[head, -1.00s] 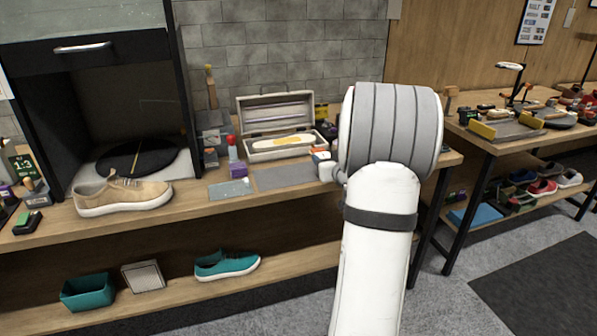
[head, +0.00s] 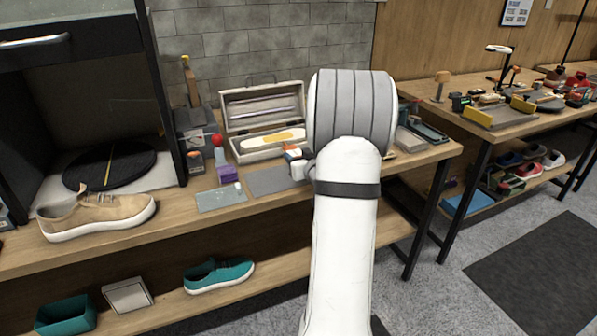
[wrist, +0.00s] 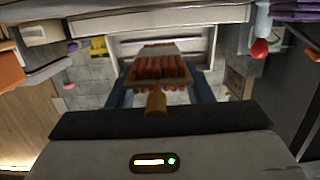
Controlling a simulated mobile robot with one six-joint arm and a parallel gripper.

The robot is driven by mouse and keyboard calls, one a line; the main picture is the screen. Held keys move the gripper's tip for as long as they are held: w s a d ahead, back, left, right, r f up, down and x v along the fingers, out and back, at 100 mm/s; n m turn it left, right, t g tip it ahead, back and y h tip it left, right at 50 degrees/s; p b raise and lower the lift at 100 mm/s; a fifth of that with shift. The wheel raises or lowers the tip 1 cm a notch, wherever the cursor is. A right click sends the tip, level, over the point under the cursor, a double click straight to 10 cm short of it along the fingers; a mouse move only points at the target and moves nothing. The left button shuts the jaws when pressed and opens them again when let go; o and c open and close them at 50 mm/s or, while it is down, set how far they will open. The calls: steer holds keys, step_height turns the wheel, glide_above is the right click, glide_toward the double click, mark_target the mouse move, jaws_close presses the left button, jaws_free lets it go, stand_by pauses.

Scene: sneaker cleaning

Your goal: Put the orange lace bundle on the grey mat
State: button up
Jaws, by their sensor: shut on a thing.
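The orange lace bundle (wrist: 160,68), with a pale band around it, is in the middle of the wrist view. My gripper (wrist: 160,92) is shut on it, with one dark blue finger on each side. In the head view a small orange and white patch beside my arm appears to be the bundle (head: 292,152) at my gripper's end; most of the gripper is hidden behind my arm. The grey mat (head: 268,181) lies flat on the bench, just left of and below that patch. I cannot tell how high the bundle is above the bench.
An open box (head: 262,147) stands behind the mat. A speckled grey-blue sheet (head: 221,197) and a purple block (head: 226,173) lie to its left. A red-knobbed tool (head: 218,145) stands nearby. A tan sneaker (head: 98,213) is at the bench's left. The mat looks bare.

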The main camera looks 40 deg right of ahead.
steer(key=shift+s+f, duration=0.1)
steer(key=shift+f, duration=2.3)
steer(key=shift+f+b, duration=0.15)
steer(key=shift+b, duration=0.2)
steer(key=o, duration=1)
steer(key=shift+o, duration=0.2)
